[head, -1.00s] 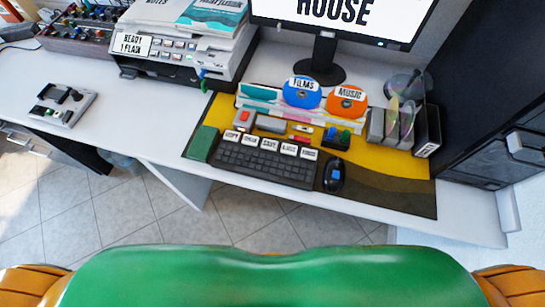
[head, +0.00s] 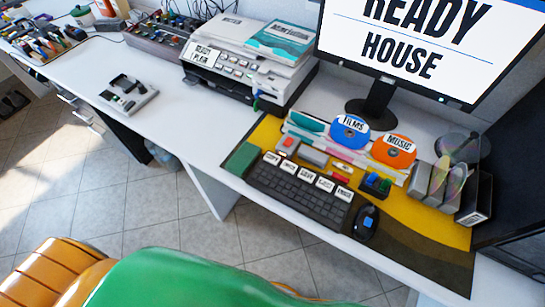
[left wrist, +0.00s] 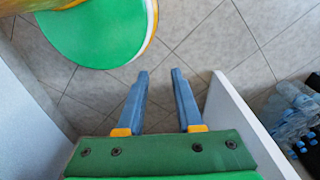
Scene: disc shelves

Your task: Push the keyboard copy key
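The black keyboard (head: 305,200) lies on the yellow and dark desk mat (head: 455,250), turned so its right end is nearer. Several white labelled keys stand along its back edge. The leftmost one, the copy key (head: 271,159), appears to read COPY. My left gripper (left wrist: 160,73) shows in the left wrist view with its two blue fingers apart and nothing between them. It points down over the tiled floor, beside a white panel, away from the keyboard. Neither gripper shows in the head view, and my right gripper is in no view.
A black mouse (head: 366,222) lies right of the keyboard and a green block (head: 242,159) at its left end. Behind are discs, a monitor (head: 405,45) reading READY HOUSE, and a printer (head: 240,65). The white desk (head: 185,110) has free room left of the mat.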

